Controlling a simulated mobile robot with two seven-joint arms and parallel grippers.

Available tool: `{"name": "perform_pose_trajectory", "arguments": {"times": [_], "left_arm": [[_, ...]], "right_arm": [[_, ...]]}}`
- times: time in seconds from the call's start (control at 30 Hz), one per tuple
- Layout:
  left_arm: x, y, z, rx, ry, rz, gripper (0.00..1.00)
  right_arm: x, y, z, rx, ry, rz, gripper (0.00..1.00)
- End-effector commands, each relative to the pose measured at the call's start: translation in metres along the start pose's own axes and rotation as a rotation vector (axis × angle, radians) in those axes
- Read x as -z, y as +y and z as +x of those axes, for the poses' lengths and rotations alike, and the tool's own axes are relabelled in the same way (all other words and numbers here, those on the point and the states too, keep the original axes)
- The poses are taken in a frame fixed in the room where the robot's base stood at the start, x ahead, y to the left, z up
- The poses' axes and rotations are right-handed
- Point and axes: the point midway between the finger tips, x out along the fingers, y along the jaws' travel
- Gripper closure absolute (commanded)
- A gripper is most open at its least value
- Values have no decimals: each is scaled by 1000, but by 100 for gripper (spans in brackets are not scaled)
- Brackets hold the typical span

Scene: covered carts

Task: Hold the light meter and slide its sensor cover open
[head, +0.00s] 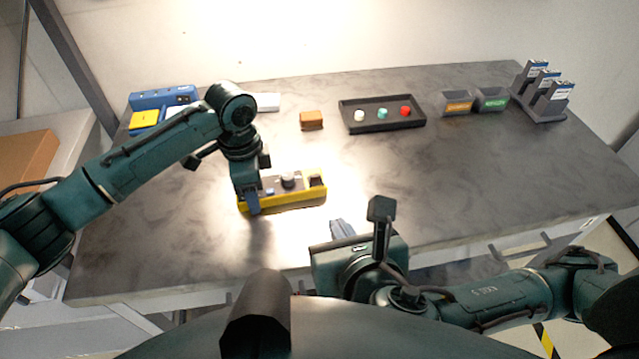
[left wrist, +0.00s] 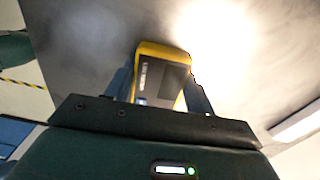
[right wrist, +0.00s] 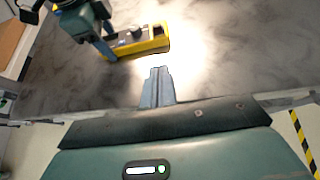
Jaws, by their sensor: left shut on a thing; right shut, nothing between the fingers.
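The light meter (head: 306,196) is a yellow-edged device with a dark grey face and a round dark knob. It lies along the table in the head view, with a dark block at its right end. My left gripper (head: 251,200) is shut on its left end, one finger showing on the near side. In the left wrist view the meter (left wrist: 163,72) sits between the fingers. My right gripper (head: 342,229) is shut and empty, nearer the table's front edge and apart from the meter. Its closed fingers (right wrist: 158,85) point toward the meter (right wrist: 153,43) in the right wrist view. I cannot tell how the sensor cover stands.
At the back are a blue device with a yellow pad (head: 145,119), a brown block (head: 311,120), a black tray (head: 349,127) with coloured knobs, two labelled bins (head: 457,103) and a rack of boxes (head: 543,103). The table right of the meter is clear.

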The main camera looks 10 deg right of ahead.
Motion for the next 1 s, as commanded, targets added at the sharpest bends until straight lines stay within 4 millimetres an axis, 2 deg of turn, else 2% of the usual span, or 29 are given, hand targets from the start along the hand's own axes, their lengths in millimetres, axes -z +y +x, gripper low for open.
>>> {"name": "perform_pose_trajectory", "arguments": {"times": [0.17, 0.27, 0.7, 0.8, 1.0], "left_arm": [[0, 0, -1, 1, 1, 0, 75], [0, 0, -1, 1, 1, 0, 75], [0, 0, -1, 1, 1, 0, 75], [0, 0, -1, 1, 1, 0, 75], [0, 0, -1, 1, 1, 0, 75]], "right_arm": [[0, 0, 4, 2, -2, -1, 100], [-1, 0, 15, 4, -4, -1, 100], [-1, -1, 104, 3, -3, 1, 100], [-12, 0, 118, 1, -5, 2, 100], [-20, 0, 133, -1, -3, 1, 100]]}}
